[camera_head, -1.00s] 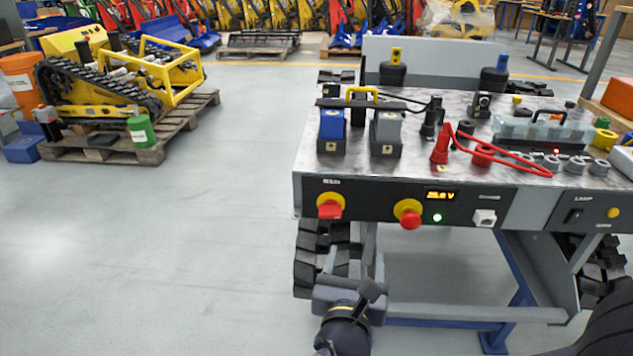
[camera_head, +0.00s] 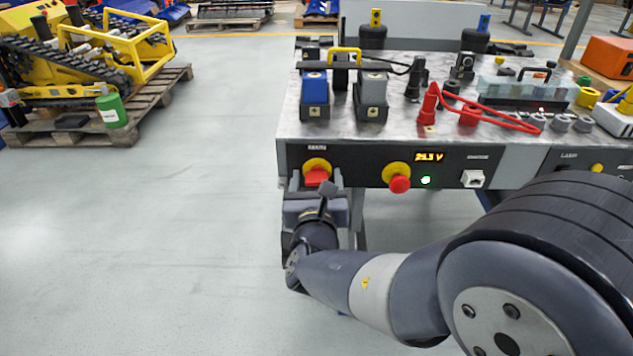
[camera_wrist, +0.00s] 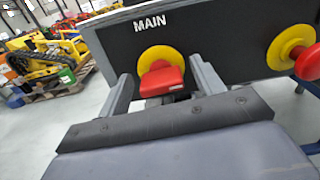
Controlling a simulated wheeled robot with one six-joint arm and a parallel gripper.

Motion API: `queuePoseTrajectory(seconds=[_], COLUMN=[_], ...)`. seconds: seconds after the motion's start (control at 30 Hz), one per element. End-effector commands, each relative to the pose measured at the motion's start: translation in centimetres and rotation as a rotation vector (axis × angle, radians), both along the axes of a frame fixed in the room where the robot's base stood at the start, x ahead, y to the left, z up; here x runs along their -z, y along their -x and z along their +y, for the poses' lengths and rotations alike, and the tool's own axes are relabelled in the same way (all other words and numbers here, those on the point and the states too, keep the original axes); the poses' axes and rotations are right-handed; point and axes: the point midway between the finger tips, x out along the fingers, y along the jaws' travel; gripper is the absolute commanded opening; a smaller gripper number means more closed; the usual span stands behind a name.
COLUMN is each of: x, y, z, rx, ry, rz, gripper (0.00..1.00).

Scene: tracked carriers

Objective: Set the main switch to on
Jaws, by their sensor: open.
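The main switch (camera_head: 316,176) is a red handle on a yellow round plate, under the label MAIN at the left of the black front panel (camera_head: 355,165). Its handle lies roughly level. In the wrist view the switch (camera_wrist: 162,78) sits between the two grey fingers of my gripper (camera_wrist: 163,84), which are open, one on each side. No clear contact with the handle shows. In the head view my gripper (camera_head: 314,196) is just below and in front of the switch, and its fingers are partly hidden.
A red knob on a yellow plate (camera_head: 399,184) is to the right, beside a lit display (camera_head: 429,157) and a green light (camera_head: 425,180). Red cable (camera_head: 490,123) and connectors lie on the bench top.

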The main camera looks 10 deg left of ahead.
Motion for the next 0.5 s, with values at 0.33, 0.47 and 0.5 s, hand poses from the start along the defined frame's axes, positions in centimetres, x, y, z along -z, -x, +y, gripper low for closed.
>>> queuePoseTrajectory(seconds=[0.33, 0.47, 0.5], x=[-0.03, -0.03, -0.03], y=[-0.23, -0.21, -0.21], z=[0.06, 0.05, 0.05], rx=[0.0, 0.0, 0.0], ry=[0.0, 0.0, 0.0], rz=[0.0, 0.0, 0.0], gripper=[0.6, 0.49, 0.46])
